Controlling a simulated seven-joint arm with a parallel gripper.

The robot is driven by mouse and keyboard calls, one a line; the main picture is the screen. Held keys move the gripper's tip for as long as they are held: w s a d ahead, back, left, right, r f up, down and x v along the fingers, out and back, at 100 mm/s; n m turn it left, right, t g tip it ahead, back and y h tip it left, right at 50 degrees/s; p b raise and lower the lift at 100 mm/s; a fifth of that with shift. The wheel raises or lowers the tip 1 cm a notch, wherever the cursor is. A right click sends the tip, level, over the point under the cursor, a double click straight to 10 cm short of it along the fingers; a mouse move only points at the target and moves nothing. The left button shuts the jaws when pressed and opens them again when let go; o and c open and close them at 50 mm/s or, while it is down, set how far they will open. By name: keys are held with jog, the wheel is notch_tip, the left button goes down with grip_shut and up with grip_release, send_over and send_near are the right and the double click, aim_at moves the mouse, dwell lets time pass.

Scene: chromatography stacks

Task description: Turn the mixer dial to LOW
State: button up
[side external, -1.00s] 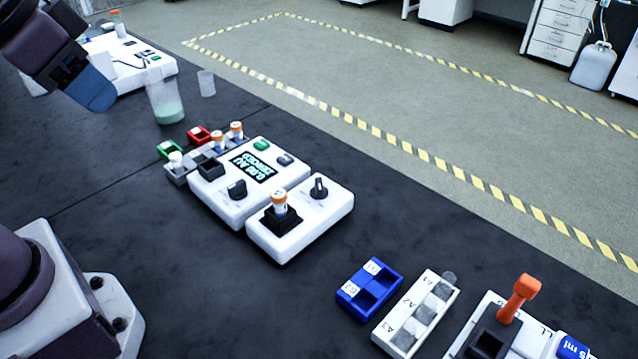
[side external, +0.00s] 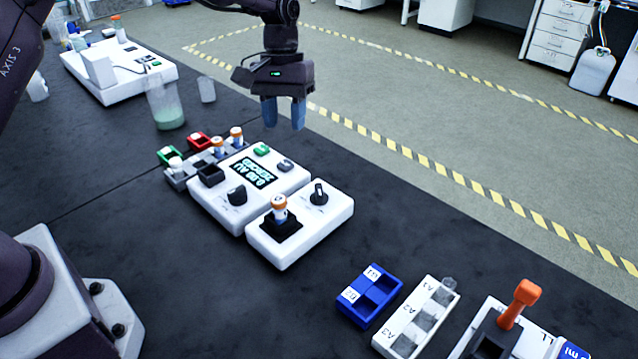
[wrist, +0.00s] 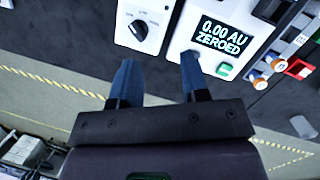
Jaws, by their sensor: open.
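The mixer is a white box (side external: 290,240) with a black dial (side external: 318,193) and a black holder (side external: 283,226) bearing an orange-capped vial (side external: 280,206). The dial also shows in the wrist view (wrist: 139,30), with its white pointer line and small marks around it. The marks are too small to read, so I cannot tell the setting. My gripper (side external: 284,118) is open and empty, with blue fingers pointing down, raised above and beyond the white boxes. In the wrist view its fingertips (wrist: 159,62) are apart, and the dial lies ahead of the left finger, not between them.
A white display unit (side external: 225,212) stands beside the mixer, reading "0.00 AU ZEROED" in the wrist view (wrist: 220,36). It has its own black dial (side external: 237,194). A grey vial rack (side external: 178,178) and a beaker of green liquid (side external: 167,105) stand behind. A blue rack (side external: 352,310) sits in front.

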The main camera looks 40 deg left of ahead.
aim_at(319, 188)
jog(key=shift+w+d+f+n+g+h, duration=0.5)
jog(key=shift+w+d+f+n+h, duration=0.7)
jog(key=shift+w+n, duration=1.4)
jog(key=shift+m+y, duration=0.3)
jog(key=shift+y, duration=0.1)
jog(key=x, duration=1.2)
jog(key=shift+w+a+f, duration=0.35)
jog(key=shift+f, duration=0.1)
grip_shut()
